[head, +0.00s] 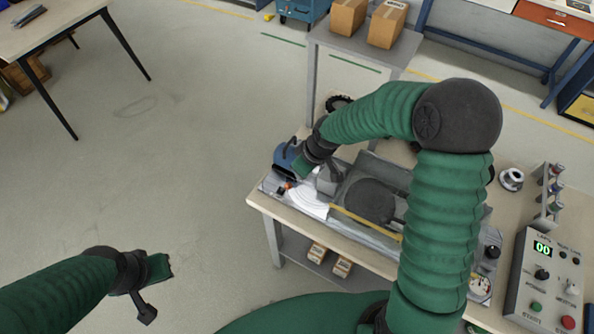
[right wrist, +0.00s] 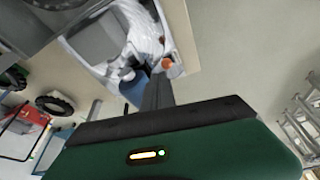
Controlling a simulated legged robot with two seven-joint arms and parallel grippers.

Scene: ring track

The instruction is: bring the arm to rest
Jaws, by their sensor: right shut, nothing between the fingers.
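My right arm reaches in over the bench, and its gripper (head: 330,188) hangs over the left part of the machine on the bench top. In the right wrist view the fingers of this gripper (right wrist: 157,88) are together, with nothing held between them. They point toward a white part and a small orange knob (right wrist: 167,63); I cannot tell whether they touch anything. My left gripper (head: 147,312) is low at the left, over bare floor and away from the bench. Its finger opening is not clear to see.
The bench (head: 262,203) carries the machine with a dark round plate (head: 369,199), a blue part (head: 287,156) and a control box (head: 545,283) showing 00. A grey side table (head: 372,45) with cardboard boxes stands behind. A wooden table (head: 48,32) is far left. Floor between is clear.

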